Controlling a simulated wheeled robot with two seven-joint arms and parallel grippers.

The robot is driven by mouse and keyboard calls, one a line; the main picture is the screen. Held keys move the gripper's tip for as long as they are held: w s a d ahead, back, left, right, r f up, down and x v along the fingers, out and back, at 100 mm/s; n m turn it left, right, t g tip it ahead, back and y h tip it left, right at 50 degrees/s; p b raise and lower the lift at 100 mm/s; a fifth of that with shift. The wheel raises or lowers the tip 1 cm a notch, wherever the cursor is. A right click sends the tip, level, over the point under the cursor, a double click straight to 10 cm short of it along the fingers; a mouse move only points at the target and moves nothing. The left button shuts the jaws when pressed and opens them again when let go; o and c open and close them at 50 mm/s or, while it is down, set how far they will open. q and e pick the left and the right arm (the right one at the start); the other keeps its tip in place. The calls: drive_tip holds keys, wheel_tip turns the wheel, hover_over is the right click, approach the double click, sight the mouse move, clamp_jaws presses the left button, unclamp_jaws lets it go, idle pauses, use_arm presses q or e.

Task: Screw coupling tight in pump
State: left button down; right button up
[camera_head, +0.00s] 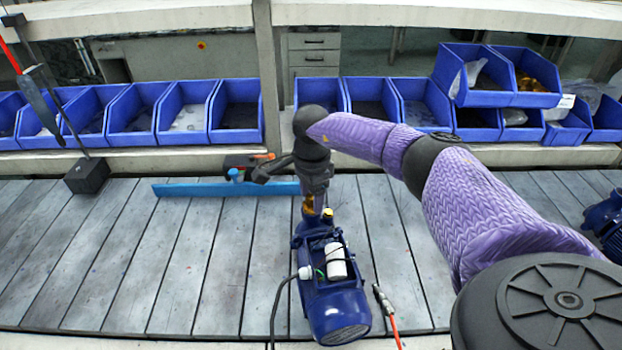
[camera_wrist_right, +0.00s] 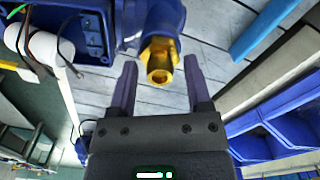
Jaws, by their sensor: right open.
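The blue pump (camera_head: 334,290) stands on the slatted conveyor in the middle of the head view, with its cover off and wires showing. A brass coupling (camera_wrist_right: 159,60) sits at the pump's blue port (camera_wrist_right: 163,20) in the right wrist view; how tight it is cannot be told. In the head view the coupling (camera_head: 309,205) shows just below my right gripper (camera_head: 312,197). In the wrist view my right gripper (camera_wrist_right: 160,85) is open, with one finger on each side of the coupling and visible gaps to it. My left gripper is in neither view.
A blue bar (camera_head: 225,189) lies on the conveyor (camera_head: 130,255) behind the pump, beside an orange-and-black tool (camera_head: 247,161). Blue bins (camera_head: 130,112) line the back. A black block (camera_head: 87,175) stands left. Another blue pump (camera_head: 607,222) is at the right edge. A red hose (camera_head: 393,325) lies beside the pump.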

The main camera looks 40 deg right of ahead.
drive_tip(key=shift+f+n+b, duration=0.15)
drive_tip(key=shift+n+b, duration=0.35)
drive_tip(key=shift+n, duration=1.2)
drive_tip(key=shift+r, duration=0.2)
clamp_jaws()
